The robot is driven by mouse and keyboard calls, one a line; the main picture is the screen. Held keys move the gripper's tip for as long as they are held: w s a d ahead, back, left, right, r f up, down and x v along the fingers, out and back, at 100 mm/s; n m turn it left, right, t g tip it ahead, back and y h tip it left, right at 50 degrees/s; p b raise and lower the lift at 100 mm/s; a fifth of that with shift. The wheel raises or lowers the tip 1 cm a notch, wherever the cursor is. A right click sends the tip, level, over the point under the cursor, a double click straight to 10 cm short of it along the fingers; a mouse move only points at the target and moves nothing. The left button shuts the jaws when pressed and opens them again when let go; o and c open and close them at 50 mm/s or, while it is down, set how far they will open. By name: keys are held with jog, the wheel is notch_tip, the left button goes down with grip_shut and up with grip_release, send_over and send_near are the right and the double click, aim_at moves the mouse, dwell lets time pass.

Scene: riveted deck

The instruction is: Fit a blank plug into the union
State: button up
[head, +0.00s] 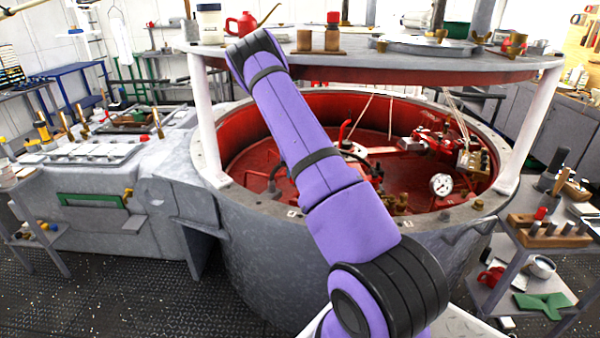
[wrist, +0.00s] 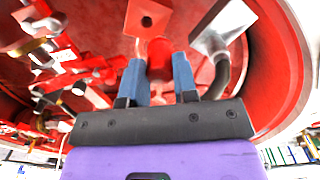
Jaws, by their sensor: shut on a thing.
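In the wrist view my gripper (wrist: 159,68) has its two blue fingers closed around a red piece (wrist: 159,57). The piece looks like the blank plug, though only part of it shows between the fingers. A red square-faced block (wrist: 147,17) with a dark hole lies just beyond the fingertips. I cannot tell whether it is the union or whether the held piece touches it. In the head view my purple arm crosses the round vessel and my gripper is hidden.
The grey round vessel (head: 290,270) has a red interior with pipes, valves and a gauge (head: 441,185). White posts (head: 207,120) carry a round upper deck (head: 350,62) above it. A side shelf (head: 545,238) stands at right. A grey angled fitting (wrist: 222,28) sits close right of the fingers.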

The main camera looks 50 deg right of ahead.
jog(key=shift+s+d+f, duration=0.2)
jog(key=shift+d+f, duration=0.15)
jog(key=shift+f, duration=0.5)
jog(key=shift+s+d+f, duration=0.15)
jog(key=shift+d+f, duration=0.15)
jog(key=shift+f, duration=0.55)
jog(key=shift+s+d+f, duration=0.2)
jog(key=shift+d+f, duration=0.15)
jog(key=shift+f, duration=0.5)
jog(key=shift+f, duration=1.3)
dwell(0.4)
jog(key=o, duration=1)
jog(key=shift+o, duration=0.2)
jog(key=s+a+r, duration=0.1)
jog(key=s+a, duration=0.1)
jog(key=s, duration=0.2)
jog(key=s+a+r, duration=0.2)
jog(key=s+a, duration=0.1)
jog(key=s, duration=0.2)
jog(key=s+a+r, duration=0.2)
jog(key=s+a, duration=0.1)
jog(key=s, duration=0.1)
jog(key=shift+s+a, duration=0.25)
jog(key=shift+s, duration=0.15)
